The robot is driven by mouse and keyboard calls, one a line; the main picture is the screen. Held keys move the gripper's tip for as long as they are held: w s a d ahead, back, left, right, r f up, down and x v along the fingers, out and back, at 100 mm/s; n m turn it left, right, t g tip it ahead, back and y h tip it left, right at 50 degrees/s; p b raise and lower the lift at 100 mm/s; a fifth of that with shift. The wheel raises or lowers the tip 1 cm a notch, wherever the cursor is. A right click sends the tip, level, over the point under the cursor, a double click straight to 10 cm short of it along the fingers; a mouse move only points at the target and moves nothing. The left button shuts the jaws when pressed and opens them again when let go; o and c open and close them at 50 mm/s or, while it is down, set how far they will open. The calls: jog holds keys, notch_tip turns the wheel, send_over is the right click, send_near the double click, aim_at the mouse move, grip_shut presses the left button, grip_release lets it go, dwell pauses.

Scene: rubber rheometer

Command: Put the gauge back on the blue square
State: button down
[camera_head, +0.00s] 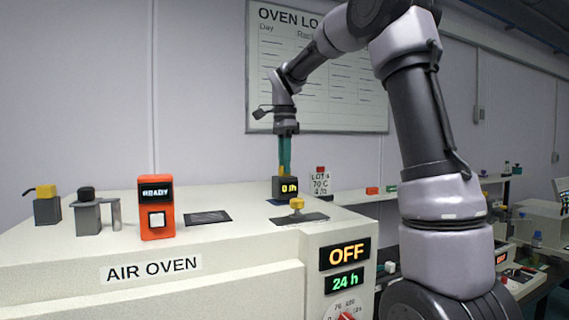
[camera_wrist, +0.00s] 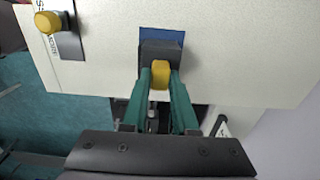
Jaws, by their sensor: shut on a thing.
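The gauge (camera_head: 286,188) is a dark box with a lit yellow reading on its front, at the right rear of the oven top. My gripper (camera_head: 285,171) comes down from above with its teal fingers shut on the gauge's yellow knob (camera_wrist: 160,74). The blue square (camera_wrist: 163,35) shows beyond the gauge's dark body (camera_wrist: 158,50) in the wrist view, partly covered by it. A sliver of the blue square (camera_head: 276,202) shows at the gauge's foot in the head view. The gauge looks upright; I cannot tell whether its base touches the square.
A yellow-knobbed piece (camera_head: 297,203) stands on a dark pad close in front of the gauge. A red-capped bottle labelled LOT (camera_head: 321,182) is at the right. An orange READY device (camera_head: 156,208) and a bare dark mat (camera_head: 208,217) are left on the oven top (camera_head: 235,248).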

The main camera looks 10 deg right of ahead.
jog(key=shift+f, duration=0.4)
jog(key=c, duration=0.6)
grip_release()
jog(key=shift+f, duration=0.1)
jog(key=shift+r, duration=3.05)
